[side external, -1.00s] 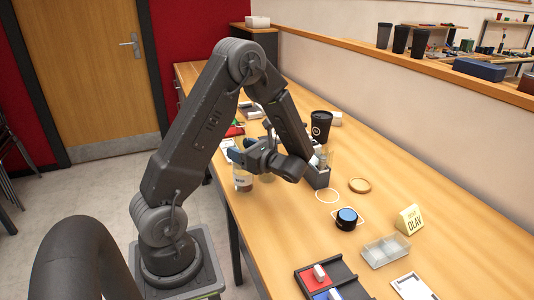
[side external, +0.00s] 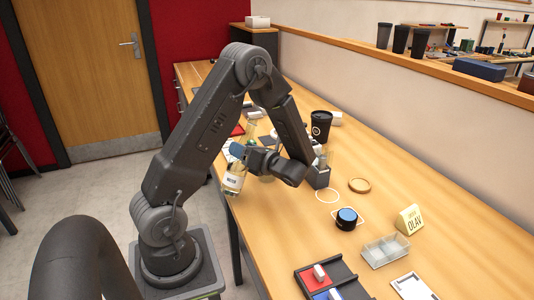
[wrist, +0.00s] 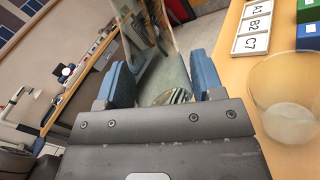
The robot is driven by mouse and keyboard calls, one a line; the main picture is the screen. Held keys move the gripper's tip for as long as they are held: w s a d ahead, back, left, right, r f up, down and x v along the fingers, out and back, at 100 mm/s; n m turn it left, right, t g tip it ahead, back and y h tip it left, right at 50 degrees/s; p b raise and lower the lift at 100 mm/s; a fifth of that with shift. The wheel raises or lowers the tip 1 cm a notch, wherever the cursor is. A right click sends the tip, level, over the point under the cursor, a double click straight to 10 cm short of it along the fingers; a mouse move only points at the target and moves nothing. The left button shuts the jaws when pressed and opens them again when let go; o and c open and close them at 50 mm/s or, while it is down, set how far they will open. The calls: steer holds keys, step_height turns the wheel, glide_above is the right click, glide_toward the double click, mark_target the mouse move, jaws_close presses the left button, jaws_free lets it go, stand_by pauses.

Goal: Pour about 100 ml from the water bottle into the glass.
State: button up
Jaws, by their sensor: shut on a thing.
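My gripper (side external: 240,153) is shut on the clear water bottle (side external: 233,181) near the table's left edge. The bottle has a white label near its base and is tilted, its upper end leaning right in the side view. In the wrist view, the bottle (wrist: 163,72) shows between the blue fingers (wrist: 160,88). The clear glass (wrist: 285,95) stands on the table to the right of the bottle in the wrist view. A pale layer shows low in the glass; I cannot tell if it is water. In the side view, my gripper mostly hides the glass.
A dark holder (side external: 318,177) with a clear thing in it stands just right of my gripper. A black cup (side external: 321,123) is behind it. A round wooden coaster (side external: 360,185), a blue-topped round thing (side external: 346,217) and a clear divided tray (side external: 385,251) lie further right.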

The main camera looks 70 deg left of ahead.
steer(key=m, duration=0.1)
steer(key=f+m, duration=0.1)
steer(key=shift+w+m, duration=0.2)
steer(key=shift+m, duration=0.1)
steer(key=f+m, duration=0.1)
steer(key=m, duration=0.1)
steer(key=s+f+m, duration=0.1)
steer(key=f+m+y, duration=0.1)
steer(key=m, duration=0.1)
steer(key=shift+s+d+f+m+t, duration=0.25)
steer(key=shift+m+t, duration=0.05)
steer(key=shift+s+d+r+m, duration=0.15)
steer(key=shift+r+m, duration=0.25)
steer(key=shift+m, duration=0.3)
steer(key=shift+w+a+r+m, duration=0.15)
steer(key=shift+w+r+m, duration=0.05)
steer(key=shift+r+m, duration=0.25)
steer(key=shift+w+a+r+m, duration=0.15)
steer(key=shift+r+m, duration=0.15)
steer(key=shift+m, duration=0.25)
steer(key=shift+r+m+t+y, duration=0.15)
steer(key=shift+m+t+y, duration=0.15)
steer(key=shift+t, duration=0.1)
steer(key=shift+r+m, duration=0.4)
steer(key=shift+m, duration=0.1)
steer(key=shift+s+d+r, duration=0.15)
steer(key=shift+s+d, duration=0.2)
steer(key=shift+s+m, duration=0.15)
steer(key=shift+m, duration=0.65)
